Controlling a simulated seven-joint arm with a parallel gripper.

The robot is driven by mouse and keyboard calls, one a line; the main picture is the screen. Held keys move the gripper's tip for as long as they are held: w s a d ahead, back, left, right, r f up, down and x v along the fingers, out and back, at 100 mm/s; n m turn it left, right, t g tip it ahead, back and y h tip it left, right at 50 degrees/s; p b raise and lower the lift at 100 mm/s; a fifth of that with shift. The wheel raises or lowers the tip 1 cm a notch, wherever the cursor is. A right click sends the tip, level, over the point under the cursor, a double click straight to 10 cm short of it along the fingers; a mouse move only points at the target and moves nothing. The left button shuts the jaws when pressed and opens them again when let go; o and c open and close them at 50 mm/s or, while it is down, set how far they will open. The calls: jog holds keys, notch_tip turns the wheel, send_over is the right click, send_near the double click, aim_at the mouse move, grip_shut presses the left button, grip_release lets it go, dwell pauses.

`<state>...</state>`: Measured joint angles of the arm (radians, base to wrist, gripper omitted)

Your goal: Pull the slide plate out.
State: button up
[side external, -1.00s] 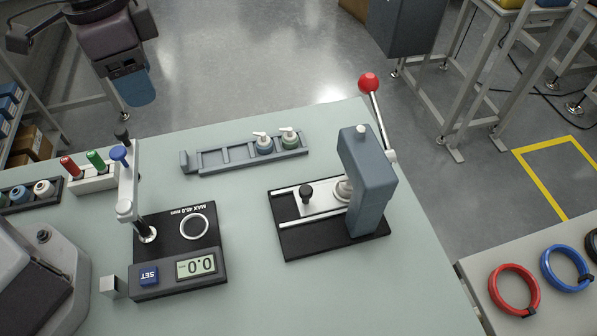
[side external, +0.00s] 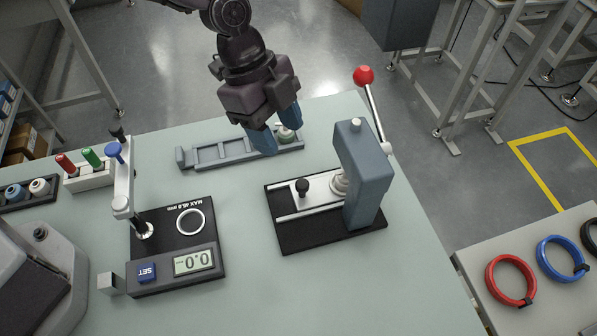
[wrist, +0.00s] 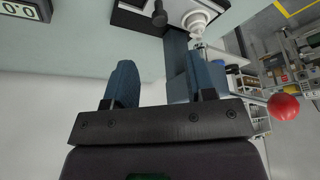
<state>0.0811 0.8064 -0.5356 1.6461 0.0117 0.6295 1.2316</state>
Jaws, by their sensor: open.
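The silver slide plate (side external: 322,193) lies between rails on the black base of the grey-blue lever press (side external: 364,170). A black knob (side external: 302,187) stands upright on its outer left part; its right end runs under the press head. In the wrist view the knob (wrist: 159,17) shows at the top, with part of the plate beside it. My gripper (side external: 280,134) is open and empty, with two blue fingers. The wrist view shows clear space between the fingers (wrist: 164,75).
The press's red lever ball (side external: 363,76) rises at the back right. A black gauge (side external: 180,245) stands left of the press. Table between them is clear.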

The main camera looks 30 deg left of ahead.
aim_at(301, 183)
jog(key=x, duration=0.9)
jog(key=shift+d+f, duration=0.1)
jog(key=shift+f, duration=0.3)
jog(key=shift+c, duration=0.2)
